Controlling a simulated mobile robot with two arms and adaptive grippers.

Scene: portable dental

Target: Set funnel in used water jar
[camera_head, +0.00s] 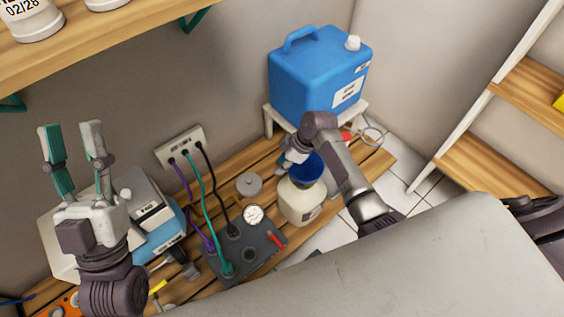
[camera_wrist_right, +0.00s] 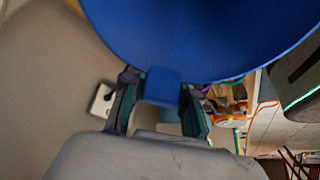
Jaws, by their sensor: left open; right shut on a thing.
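The blue funnel (camera_head: 306,168) is at the mouth of the cream used water jar (camera_head: 299,203), which stands upright on the slatted bench. I cannot tell whether the funnel rests in the jar's mouth or hangs just above it. My right gripper (camera_head: 290,157) is shut on the funnel at its left side, partly hidden behind my arm. In the right wrist view the funnel's wide bowl (camera_wrist_right: 200,35) fills the top, and a blue tab sits between the fingers (camera_wrist_right: 160,95). My left gripper (camera_head: 71,128) is open and empty, raised at the left.
A grey lid (camera_head: 249,184) lies left of the jar. A dark box (camera_head: 245,250) with a gauge and plugged cables stands in front of it. A large blue canister (camera_head: 315,75) stands on a white stand behind. A wall outlet (camera_head: 180,146) feeds the cables.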

